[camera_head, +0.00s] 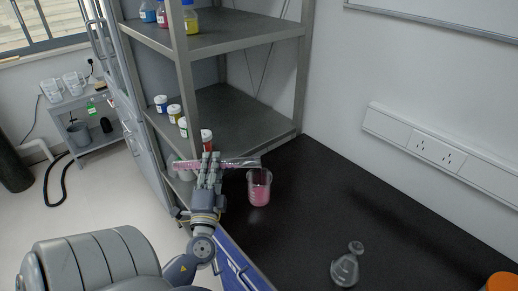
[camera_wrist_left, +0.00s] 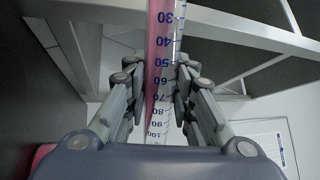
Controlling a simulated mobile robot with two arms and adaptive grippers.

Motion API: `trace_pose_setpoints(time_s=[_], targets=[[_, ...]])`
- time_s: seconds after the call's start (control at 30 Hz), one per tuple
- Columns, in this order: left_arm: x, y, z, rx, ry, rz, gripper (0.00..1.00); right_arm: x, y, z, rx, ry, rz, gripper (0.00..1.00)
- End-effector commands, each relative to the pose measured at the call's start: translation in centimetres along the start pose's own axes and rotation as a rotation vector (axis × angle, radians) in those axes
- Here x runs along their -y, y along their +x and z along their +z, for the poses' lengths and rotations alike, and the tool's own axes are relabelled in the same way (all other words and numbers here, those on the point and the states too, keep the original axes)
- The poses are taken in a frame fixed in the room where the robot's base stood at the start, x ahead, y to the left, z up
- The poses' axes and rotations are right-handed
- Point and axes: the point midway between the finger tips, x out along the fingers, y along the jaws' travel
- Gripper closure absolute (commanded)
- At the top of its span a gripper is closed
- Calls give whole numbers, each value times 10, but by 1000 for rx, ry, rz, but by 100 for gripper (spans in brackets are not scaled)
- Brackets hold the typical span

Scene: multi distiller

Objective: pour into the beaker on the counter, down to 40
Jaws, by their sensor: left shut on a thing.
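My left gripper (camera_head: 209,163) is shut on a clear graduated cylinder (camera_head: 238,163) holding pink liquid. The cylinder lies almost level, with its right end above the beaker (camera_head: 259,188). The beaker stands upright on the black counter (camera_head: 300,215) and has pink liquid in it. In the left wrist view the cylinder (camera_wrist_left: 163,60) runs between the fingers of the gripper (camera_wrist_left: 160,85), with marks from 30 to 100 showing upside down. Pink liquid lies along its left side; the exact amount cannot be told. My right gripper is not in view.
A glass flask (camera_head: 345,268) stands at the counter's front, with an orange-lidded container (camera_head: 502,282) at the right corner. A metal shelf rack (camera_head: 235,125) with several small jars and bottles is behind the gripper.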

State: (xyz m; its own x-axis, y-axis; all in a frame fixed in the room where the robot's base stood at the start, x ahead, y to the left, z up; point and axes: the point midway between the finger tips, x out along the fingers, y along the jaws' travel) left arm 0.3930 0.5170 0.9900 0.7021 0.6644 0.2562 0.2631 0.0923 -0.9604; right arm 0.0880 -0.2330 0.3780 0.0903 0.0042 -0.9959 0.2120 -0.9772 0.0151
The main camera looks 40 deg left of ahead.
Motion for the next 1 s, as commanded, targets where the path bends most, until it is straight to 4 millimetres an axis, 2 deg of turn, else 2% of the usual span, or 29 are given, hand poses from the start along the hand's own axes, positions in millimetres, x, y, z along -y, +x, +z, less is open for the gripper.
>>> trace_pose_setpoints(time_s=[0.2,0.87,1.0], targets=[[1,3,0,-4,10,-1,100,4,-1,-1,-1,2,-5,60],[1,5,-1,-7,22,0,100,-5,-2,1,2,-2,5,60],[-8,-15,2,17,-49,2,100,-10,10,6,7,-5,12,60]])
